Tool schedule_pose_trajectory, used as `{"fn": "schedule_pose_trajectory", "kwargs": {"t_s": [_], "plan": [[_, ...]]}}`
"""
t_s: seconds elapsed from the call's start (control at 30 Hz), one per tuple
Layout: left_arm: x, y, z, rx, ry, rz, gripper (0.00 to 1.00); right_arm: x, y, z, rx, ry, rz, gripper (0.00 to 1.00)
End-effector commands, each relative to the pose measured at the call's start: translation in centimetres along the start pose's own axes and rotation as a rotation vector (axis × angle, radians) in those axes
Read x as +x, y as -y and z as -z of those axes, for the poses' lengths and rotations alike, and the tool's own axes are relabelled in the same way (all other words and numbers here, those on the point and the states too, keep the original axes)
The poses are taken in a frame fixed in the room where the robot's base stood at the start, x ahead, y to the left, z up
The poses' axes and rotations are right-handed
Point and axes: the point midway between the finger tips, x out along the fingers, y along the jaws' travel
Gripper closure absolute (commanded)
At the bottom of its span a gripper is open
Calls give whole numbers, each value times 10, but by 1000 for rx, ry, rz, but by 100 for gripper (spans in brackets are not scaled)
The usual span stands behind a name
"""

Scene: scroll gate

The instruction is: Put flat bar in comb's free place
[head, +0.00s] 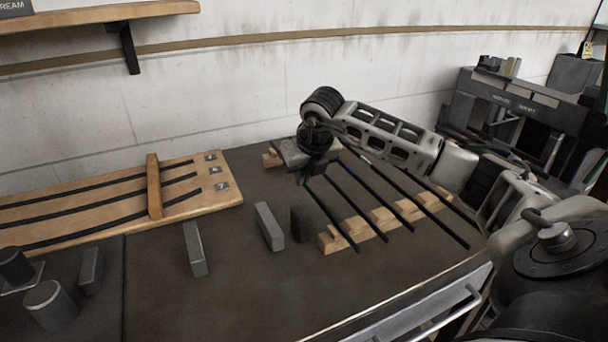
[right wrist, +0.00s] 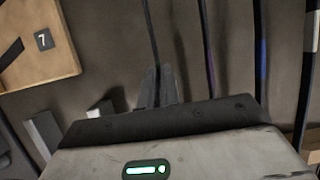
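The comb is a pale notched wooden strip (head: 382,217) on the dark bench. A second wooden piece (head: 270,159) peeks out behind my right gripper. Several long dark flat bars (head: 440,225) lie across the comb, roughly side by side. My right gripper (head: 303,178) points down at the far end of the leftmost bar (head: 332,218). In the right wrist view the fingers (right wrist: 158,86) are close together, with that bar (right wrist: 151,35) running between them; they look shut on it. The comb's far notches are hidden by the gripper and arm. My left gripper is not in view.
A wooden board (head: 222,190) with dark strips, number tags and an upright crosspiece (head: 154,186) lies at left. Grey blocks (head: 269,227) (head: 195,249) stand in front, with cylinders (head: 50,304) at lower left. Dark equipment (head: 520,105) stands at back right. The front middle bench is clear.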

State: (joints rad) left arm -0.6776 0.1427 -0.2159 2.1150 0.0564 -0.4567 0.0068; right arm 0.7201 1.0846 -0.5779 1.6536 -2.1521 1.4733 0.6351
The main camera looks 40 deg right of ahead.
Motion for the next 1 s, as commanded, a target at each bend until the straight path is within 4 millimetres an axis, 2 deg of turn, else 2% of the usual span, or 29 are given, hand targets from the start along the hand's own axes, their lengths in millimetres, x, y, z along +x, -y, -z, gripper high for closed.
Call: {"fn": "schedule_pose_trajectory", "kwargs": {"t_s": [0.03, 0.1, 0.43, 0.53, 0.67, 1.0], "plan": [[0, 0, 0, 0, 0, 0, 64, 0, 0, 0, 0, 1, 0, 90], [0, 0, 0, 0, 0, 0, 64, 0, 0, 0, 0, 1, 0, 71], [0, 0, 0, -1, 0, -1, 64, 0, 0, 0, 0, -1, 1, 70], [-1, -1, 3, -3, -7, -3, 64, -8, 1, -1, 0, 2, 1, 70], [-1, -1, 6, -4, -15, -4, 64, -32, 1, -1, -2, 5, 1, 70], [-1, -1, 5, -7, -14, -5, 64, -115, 0, -1, -1, 6, -1, 70]]}}
